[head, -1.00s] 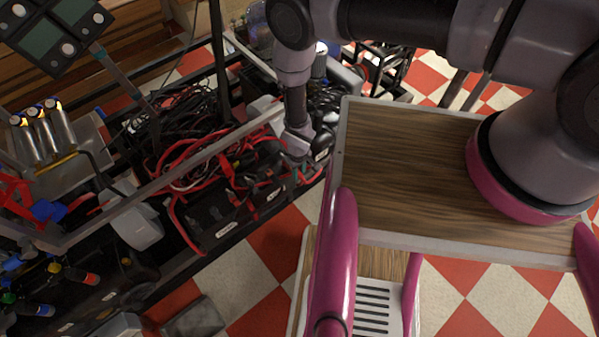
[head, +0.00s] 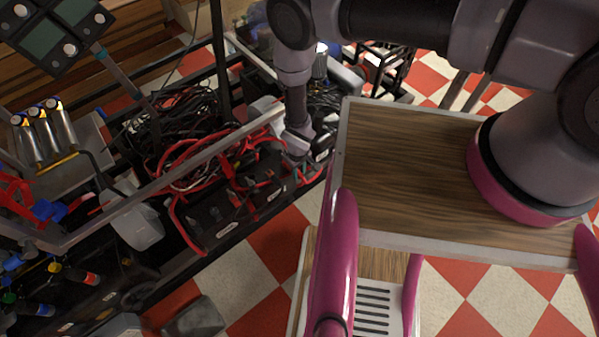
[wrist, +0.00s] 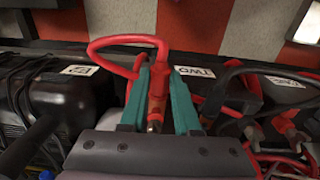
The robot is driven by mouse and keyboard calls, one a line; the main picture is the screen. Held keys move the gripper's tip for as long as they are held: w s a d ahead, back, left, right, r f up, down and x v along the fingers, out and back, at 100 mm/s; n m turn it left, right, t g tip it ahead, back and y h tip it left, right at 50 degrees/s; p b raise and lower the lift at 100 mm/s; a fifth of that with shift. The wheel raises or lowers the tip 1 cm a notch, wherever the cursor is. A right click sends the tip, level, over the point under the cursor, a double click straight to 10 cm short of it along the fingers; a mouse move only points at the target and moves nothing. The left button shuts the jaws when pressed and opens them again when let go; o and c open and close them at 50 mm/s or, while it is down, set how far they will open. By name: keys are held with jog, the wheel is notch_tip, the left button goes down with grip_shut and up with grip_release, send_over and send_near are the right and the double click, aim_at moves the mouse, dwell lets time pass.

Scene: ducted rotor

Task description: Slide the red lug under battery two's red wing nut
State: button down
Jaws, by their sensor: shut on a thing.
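In the wrist view my gripper (wrist: 160,78) has teal fingers shut on the red lug (wrist: 157,88), gripping its red sleeve. Its brass-coloured end (wrist: 153,126) points toward the bottom of the picture, and its red cable (wrist: 120,42) loops up and left. Battery two (wrist: 215,88), a black box with an upside-down "TWO" label, lies just behind and right of the fingers. A bit of red shows beside the right finger, but I cannot tell whether it is the wing nut. In the head view my gripper (head: 298,158) is small over the batteries' far end.
Other black batteries (head: 212,222) stand in a row in the metal frame, with tangled red and black cables (head: 190,160) around them. The checkered floor (head: 255,265) beside the row is mostly clear.

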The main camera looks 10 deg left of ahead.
jog(key=shift+w+a, duration=0.55)
jog(key=shift+a, duration=0.05)
jog(key=shift+w+a, duration=0.2)
jog(key=shift+a, duration=0.05)
jog(key=shift+a, duration=0.1)
jog(key=c, duration=0.6)
grip_release()
jog(key=shift+w, duration=0.1)
jog(key=shift+o, duration=0.2)
notch_tip(320, 180, up, 11)
jog(key=shift+s, duration=0.2)
